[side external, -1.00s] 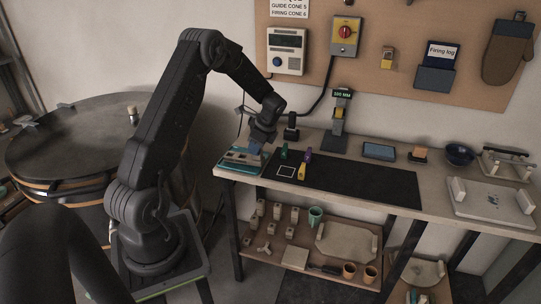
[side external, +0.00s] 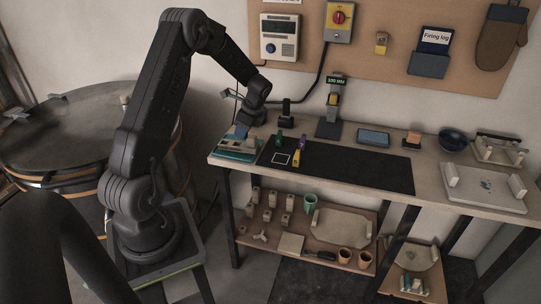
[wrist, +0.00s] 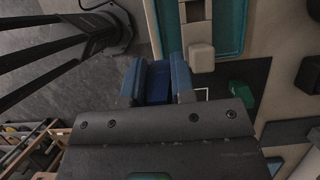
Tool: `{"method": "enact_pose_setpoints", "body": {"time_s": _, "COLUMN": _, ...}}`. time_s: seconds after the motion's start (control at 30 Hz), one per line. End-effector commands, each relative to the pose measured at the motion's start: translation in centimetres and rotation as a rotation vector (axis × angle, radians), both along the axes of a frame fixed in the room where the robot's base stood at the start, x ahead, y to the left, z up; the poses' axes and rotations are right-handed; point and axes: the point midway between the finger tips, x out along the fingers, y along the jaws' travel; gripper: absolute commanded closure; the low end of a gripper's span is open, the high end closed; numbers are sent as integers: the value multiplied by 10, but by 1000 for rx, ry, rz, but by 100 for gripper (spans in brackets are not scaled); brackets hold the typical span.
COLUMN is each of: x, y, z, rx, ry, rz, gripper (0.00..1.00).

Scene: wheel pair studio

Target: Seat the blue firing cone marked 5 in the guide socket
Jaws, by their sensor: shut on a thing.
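My gripper (side external: 242,132) hangs low over the left end of the bench, above a teal tray. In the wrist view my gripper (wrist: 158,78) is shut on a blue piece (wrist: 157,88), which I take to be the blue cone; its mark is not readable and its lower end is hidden. The teal tray (side external: 226,156) holds pale fittings; in the wrist view the tray (wrist: 232,35) lies up and right of the jaws, with a pale block (wrist: 201,57) near its edge. I cannot make out which part is the guide socket.
A green piece (side external: 279,136), a purple piece (side external: 303,140) and a yellow piece (side external: 297,154) stand on the black mat (side external: 355,168), near a white square outline (side external: 282,158). A height post (side external: 332,110) stands behind. The mat's right part is clear.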

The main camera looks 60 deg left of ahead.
Motion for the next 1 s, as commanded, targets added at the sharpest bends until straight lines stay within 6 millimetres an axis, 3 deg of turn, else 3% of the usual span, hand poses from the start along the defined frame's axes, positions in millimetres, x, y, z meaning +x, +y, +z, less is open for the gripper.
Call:
{"method": "enact_pose_setpoints", "body": {"time_s": 0.2, "x": 45, "y": -25, "z": -32, "rx": -2, "ry": 2, "rz": -5, "gripper": 100}}
{"method": "enact_pose_setpoints", "body": {"time_s": 0.4, "x": 74, "y": -39, "z": -51, "rx": 0, "ry": 2, "rz": -1, "gripper": 100}}
{"method": "enact_pose_setpoints", "body": {"time_s": 0.63, "x": 82, "y": -44, "z": -61, "rx": -1, "ry": 1, "rz": -1, "gripper": 100}}
{"method": "enact_pose_setpoints", "body": {"time_s": 0.87, "x": 82, "y": -44, "z": -90, "rx": -2, "ry": 1, "rz": 1, "gripper": 100}}
{"method": "enact_pose_setpoints", "body": {"time_s": 1.0, "x": 82, "y": -43, "z": -91, "rx": 0, "ry": -2, "rz": 1, "gripper": 100}}
